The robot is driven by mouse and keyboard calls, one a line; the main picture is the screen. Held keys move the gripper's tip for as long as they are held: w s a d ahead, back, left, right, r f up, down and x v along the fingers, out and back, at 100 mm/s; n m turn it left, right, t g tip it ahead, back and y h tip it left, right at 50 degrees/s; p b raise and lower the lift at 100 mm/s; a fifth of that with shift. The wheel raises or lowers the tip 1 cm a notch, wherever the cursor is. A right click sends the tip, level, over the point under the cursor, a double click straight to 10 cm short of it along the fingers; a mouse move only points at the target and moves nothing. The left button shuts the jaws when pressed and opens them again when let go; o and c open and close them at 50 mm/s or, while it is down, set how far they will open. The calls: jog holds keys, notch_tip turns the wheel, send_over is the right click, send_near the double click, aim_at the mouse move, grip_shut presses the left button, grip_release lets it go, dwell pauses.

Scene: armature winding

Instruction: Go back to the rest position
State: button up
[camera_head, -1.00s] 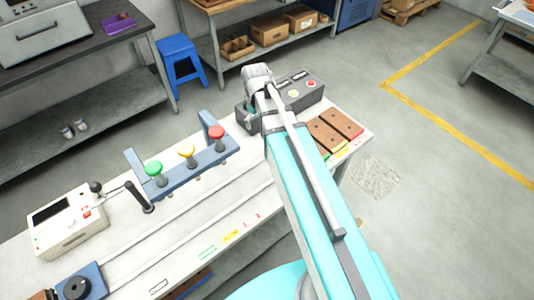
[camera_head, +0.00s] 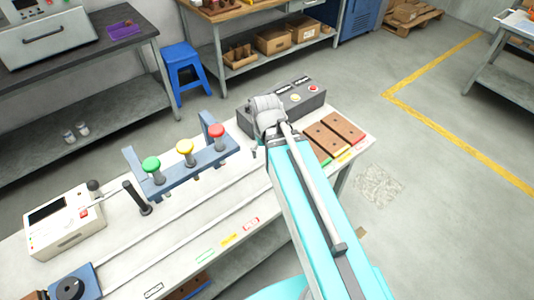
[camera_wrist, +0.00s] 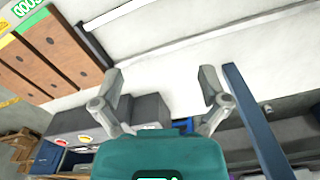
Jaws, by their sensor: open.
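My gripper (camera_wrist: 160,88) is open in the wrist view, with its two fingers spread wide and nothing between them. Pale bench surface shows beyond the fingers. In the head view my arm reaches over the workbench (camera_head: 225,205), and its wrist hides most of the gripper. The wrist is in front of the grey control box (camera_head: 310,95) and to the right of the blue rack (camera_head: 190,165). In the wrist view the blue rack bar (camera_wrist: 252,115) runs close to the right finger.
Brown wooden blocks (camera_head: 335,130) lie at the bench's right end, also seen in the wrist view (camera_wrist: 50,50). A white device with a screen (camera_head: 62,225) and a black lever (camera_head: 137,198) stand left. A blue stool (camera_head: 184,68) is behind.

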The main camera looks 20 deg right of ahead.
dwell(0.3)
jog(key=shift+s+d+m, duration=0.15)
jog(key=shift+s+m, duration=0.25)
jog(key=shift+s, duration=0.25)
jog(key=shift+c, duration=0.2)
